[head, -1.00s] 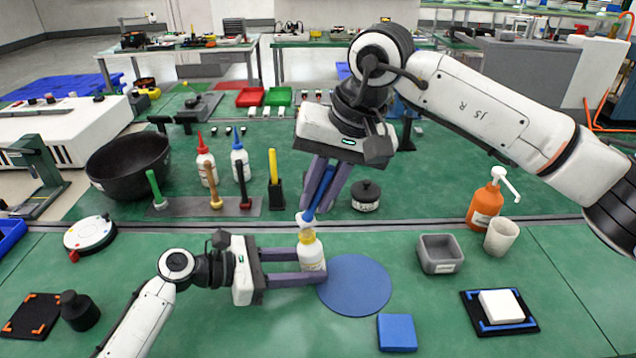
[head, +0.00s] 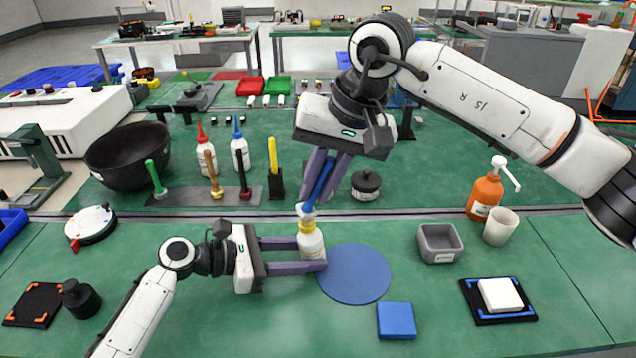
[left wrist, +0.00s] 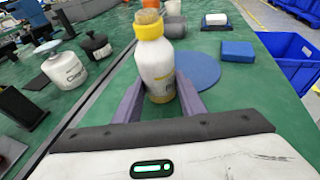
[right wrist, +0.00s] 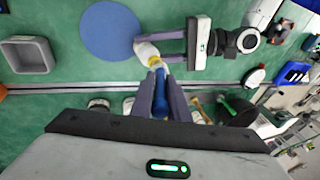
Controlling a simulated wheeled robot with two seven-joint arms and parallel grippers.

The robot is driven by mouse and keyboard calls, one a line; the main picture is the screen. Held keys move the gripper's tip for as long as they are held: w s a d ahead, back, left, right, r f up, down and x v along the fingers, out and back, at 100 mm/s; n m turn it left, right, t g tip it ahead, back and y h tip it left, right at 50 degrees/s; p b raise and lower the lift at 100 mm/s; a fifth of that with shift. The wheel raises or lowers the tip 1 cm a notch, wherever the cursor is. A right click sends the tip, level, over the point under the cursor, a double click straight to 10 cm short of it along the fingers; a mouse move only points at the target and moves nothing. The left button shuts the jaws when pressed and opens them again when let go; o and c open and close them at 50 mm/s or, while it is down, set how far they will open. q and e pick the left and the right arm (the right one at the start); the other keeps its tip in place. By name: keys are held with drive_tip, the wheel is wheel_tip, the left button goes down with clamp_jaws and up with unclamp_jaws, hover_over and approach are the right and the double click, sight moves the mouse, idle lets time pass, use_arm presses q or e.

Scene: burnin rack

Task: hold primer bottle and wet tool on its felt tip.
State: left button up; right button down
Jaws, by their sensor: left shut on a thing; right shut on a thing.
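The primer bottle (head: 312,242) is white with a yellow band near its top. It stands upright at the left edge of the round blue mat, and it also shows in the left wrist view (left wrist: 155,62). My left gripper (head: 310,256) is shut on it from the left. My right gripper (head: 318,190) points down above the bottle and is shut on a blue-handled tool (head: 321,186). The tool's pale lower end is at the bottle's top; I cannot tell if it touches the felt tip. The tool's handle also shows in the right wrist view (right wrist: 160,95).
The round blue mat (head: 355,275) and a blue block (head: 396,320) lie right of the bottle. A grey bin (head: 440,243), a cup (head: 500,226) and an orange pump bottle (head: 484,194) stand further right. A tool rack (head: 180,198) and black bowl (head: 130,155) are behind left.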

drive_tip(key=shift+f, duration=0.6)
idle(0.7)
drive_tip(key=shift+r, duration=3.55)
use_arm(q)
drive_tip(key=o, duration=0.9)
drive_tip(key=shift+c, duration=0.2)
